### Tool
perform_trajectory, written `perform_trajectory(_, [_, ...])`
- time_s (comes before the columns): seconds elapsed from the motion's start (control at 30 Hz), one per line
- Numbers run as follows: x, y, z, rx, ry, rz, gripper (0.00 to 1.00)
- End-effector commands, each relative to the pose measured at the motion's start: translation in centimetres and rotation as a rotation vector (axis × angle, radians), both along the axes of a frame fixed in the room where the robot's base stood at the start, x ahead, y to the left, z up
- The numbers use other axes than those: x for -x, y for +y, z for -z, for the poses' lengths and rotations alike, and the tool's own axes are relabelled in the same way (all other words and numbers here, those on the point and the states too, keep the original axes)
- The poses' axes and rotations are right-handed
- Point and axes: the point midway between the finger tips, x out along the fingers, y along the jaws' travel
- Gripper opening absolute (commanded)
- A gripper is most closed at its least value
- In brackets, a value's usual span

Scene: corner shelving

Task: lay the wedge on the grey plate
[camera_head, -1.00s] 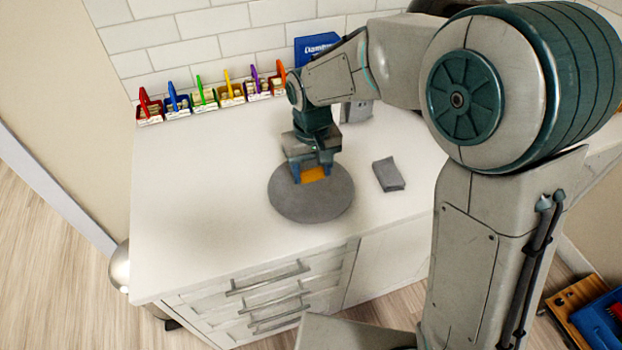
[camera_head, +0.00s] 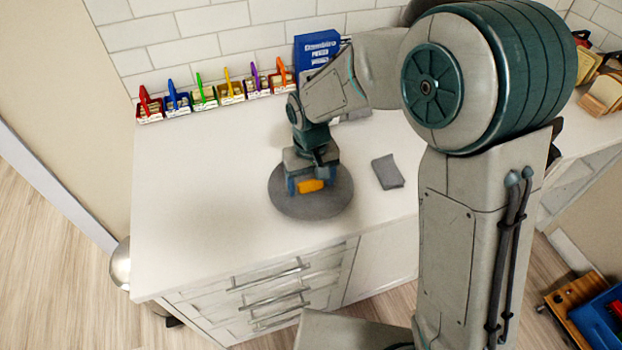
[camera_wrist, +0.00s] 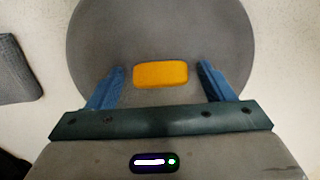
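The orange wedge (camera_head: 311,186) lies on the round grey plate (camera_head: 318,212), which rests flat on the white counter. In the wrist view the wedge (camera_wrist: 160,74) shows as a rounded orange block on the plate (camera_wrist: 160,25). My gripper (camera_wrist: 161,66) is open. Its two blue fingers stand on either side of the wedge, with a clear gap on both sides. In the head view my gripper (camera_head: 312,184) is low over the plate, around the wedge. My gripper's body hides the far part of the plate.
A grey folded cloth-like block (camera_head: 388,172) lies right of the plate. Several small coloured bins (camera_head: 205,98) line the wall, with a blue box (camera_head: 316,52) beside them. The counter's left half is clear.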

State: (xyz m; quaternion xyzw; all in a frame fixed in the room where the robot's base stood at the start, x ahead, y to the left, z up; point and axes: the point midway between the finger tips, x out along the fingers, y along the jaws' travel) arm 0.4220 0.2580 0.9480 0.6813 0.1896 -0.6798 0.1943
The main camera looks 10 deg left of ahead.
Motion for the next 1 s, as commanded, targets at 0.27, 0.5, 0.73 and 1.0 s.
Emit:
perform_trajectory(0.27, [-0.1,0.0,-0.9,-0.002,-0.003,0.0,0.75])
perform_trajectory(0.5, [-0.1,0.1,-5.6,-0.003,-0.005,0.0,0.75])
perform_trajectory(0.73, [0.0,0.1,-10.2,-0.002,-0.003,0.0,0.75])
perform_trajectory(1.0, [0.0,0.1,-12.3,-0.001,-0.001,0.0,0.75])
